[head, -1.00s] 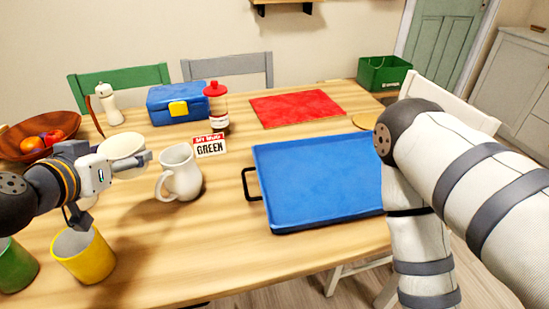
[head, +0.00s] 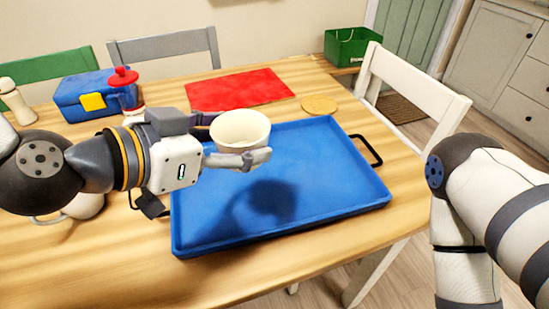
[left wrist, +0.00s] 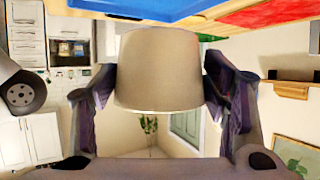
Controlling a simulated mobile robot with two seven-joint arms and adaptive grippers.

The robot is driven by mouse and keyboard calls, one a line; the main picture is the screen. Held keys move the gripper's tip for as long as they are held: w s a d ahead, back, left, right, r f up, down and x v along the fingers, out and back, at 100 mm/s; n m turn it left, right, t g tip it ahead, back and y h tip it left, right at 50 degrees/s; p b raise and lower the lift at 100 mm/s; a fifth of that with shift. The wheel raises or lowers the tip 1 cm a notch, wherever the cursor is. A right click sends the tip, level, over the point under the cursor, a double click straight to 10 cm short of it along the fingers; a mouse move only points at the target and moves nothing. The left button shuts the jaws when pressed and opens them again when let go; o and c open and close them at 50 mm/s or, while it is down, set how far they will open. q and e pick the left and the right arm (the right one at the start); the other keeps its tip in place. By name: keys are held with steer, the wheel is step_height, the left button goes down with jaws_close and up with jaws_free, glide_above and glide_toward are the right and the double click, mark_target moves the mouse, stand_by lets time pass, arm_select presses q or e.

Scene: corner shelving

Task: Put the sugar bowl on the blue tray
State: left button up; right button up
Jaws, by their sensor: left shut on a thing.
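The sugar bowl (head: 240,133), an off-white round bowl with an open top, is held upright above the blue tray. My left gripper (head: 240,148) is shut on it, with a finger on either side. In the left wrist view the bowl (left wrist: 158,68) sits between both fingers (left wrist: 160,88). The blue tray (head: 330,195) lies on the table with a raised rim and black handles. The bowl is over its left-middle part, apart from its surface, with a shadow on the tray below. My right gripper is out of view; only my right arm shows.
A red mat (head: 240,90) and a round tan coaster (head: 319,105) lie behind the tray. A blue box (head: 85,92) and a red-topped bottle (head: 124,82) stand at the back left. A white mug (head: 85,206) is partly hidden by my left arm. The tray surface is otherwise empty.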

arm_select(q)
steer(key=w+d+f, duration=0.1)
steer(key=w+f, duration=0.2)
steer(key=w+d+f+b, duration=0.1)
steer(key=w+f, duration=0.2)
steer(key=w, duration=0.1)
steer(key=w+d+f+b, duration=0.1)
steer(key=w+f, duration=0.2)
steer(key=w, duration=0.1)
steer(key=f, duration=0.2)
steer(key=f+b, duration=0.1)
steer(key=shift+w+d+f, duration=0.1)
steer(key=shift+w+d, duration=0.05)
steer(key=shift+w, duration=0.1)
steer(key=shift+f, duration=0.15)
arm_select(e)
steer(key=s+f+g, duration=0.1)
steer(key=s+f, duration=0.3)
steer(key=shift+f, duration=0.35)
arm_select(q)
steer(key=shift+f, duration=0.2)
steer(key=o, duration=1.4)
